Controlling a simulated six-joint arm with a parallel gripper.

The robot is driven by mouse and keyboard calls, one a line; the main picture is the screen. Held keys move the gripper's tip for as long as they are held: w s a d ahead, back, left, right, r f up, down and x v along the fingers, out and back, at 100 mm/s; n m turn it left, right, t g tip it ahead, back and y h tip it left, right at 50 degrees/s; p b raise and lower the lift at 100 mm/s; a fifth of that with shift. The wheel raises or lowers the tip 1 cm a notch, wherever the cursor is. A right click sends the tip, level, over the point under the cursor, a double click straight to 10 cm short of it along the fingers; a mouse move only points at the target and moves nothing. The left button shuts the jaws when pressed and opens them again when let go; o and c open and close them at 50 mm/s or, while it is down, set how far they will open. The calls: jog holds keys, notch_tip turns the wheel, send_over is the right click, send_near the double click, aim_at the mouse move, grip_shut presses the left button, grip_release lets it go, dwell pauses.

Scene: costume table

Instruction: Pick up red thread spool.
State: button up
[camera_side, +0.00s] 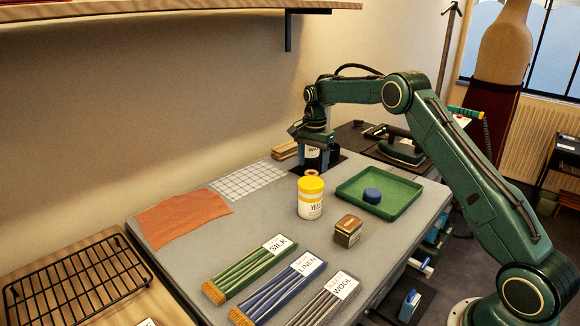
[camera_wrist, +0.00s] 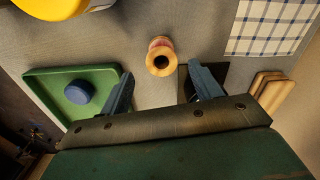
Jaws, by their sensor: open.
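The red thread spool (camera_wrist: 160,56) stands upright on the grey table in the wrist view, a small reddish cylinder with a pale wooden rim and a dark centre hole. In the side view only the tan top of the spool (camera_side: 311,172) shows; the yellow-lidded jar hides the rest. My gripper (camera_wrist: 160,78) is open and empty, pointing down. In the wrist view the spool sits between the finger directions, just beyond the fingertips and touching neither. In the side view my gripper (camera_side: 318,160) is low over the far part of the table, behind the spool.
A yellow-lidded jar (camera_side: 311,201) stands close in front of the spool. A green tray (camera_side: 403,203) with a blue round piece (camera_side: 372,195) lies right. A small brown tin (camera_side: 348,231) and labelled bundles (camera_side: 289,285) are nearer. Wooden blocks (camera_wrist: 266,86) and checked cloth (camera_wrist: 268,27) lie beside.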

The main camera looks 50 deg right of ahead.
aim_at(311, 174)
jog(key=shift+w+a+f, duration=0.1)
jog(key=shift+f, duration=2.5)
jog(key=c, duration=1.1)
jog(key=shift+o, duration=0.2)
jog(key=shift+r, duration=0.15)
notch_tip(311, 174, up, 20)
